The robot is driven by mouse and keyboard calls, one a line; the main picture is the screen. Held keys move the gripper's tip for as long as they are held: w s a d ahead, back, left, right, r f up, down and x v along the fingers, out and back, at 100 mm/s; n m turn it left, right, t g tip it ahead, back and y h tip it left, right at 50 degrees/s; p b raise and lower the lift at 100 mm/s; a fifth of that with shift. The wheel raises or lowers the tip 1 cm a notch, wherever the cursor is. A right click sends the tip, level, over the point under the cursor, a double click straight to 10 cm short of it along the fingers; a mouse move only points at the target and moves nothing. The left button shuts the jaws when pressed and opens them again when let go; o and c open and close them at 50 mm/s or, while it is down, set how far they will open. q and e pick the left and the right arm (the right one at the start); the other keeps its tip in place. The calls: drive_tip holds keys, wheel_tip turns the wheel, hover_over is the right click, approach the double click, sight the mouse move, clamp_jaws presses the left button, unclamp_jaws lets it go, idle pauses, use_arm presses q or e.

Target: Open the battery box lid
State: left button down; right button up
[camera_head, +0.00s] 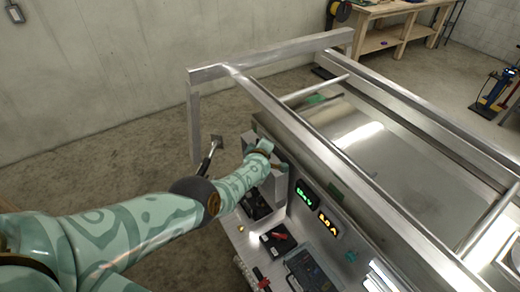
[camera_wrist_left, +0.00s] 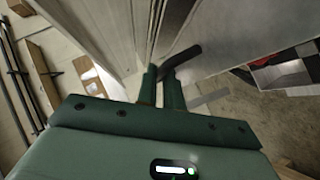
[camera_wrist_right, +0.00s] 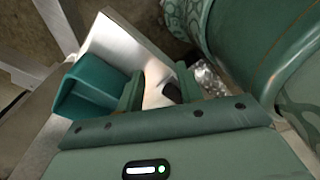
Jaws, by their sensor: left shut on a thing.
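The grey metal battery box (camera_head: 282,182) stands at the trailer's near left corner in the head view, partly covered by my left arm. Its lid cannot be clearly told apart from the box there. My left gripper (camera_head: 264,147) is at the top of the box. In the left wrist view, my left gripper (camera_wrist_left: 162,80) is shut on a dark curved handle (camera_wrist_left: 184,57) beside pale metal panels. In the right wrist view, my right gripper (camera_wrist_right: 158,88) has its fingers apart, over a pale metal surface, with a small dark knob (camera_wrist_right: 172,92) between them. The head view does not show the right gripper clearly.
The trailer frame (camera_head: 300,130) runs off to the right. A wooden workbench (camera_head: 390,35) stands at the back. The floor left of the trailer is mostly clear.

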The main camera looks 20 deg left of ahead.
use_arm(q)
drive_tip(key=shift+r, duration=0.1)
use_arm(e)
drive_tip(key=shift+d, duration=0.15)
use_arm(q)
drive_tip(key=c, duration=1.5)
unclamp_jaws()
use_arm(e)
drive_tip(key=shift+d, duration=0.1)
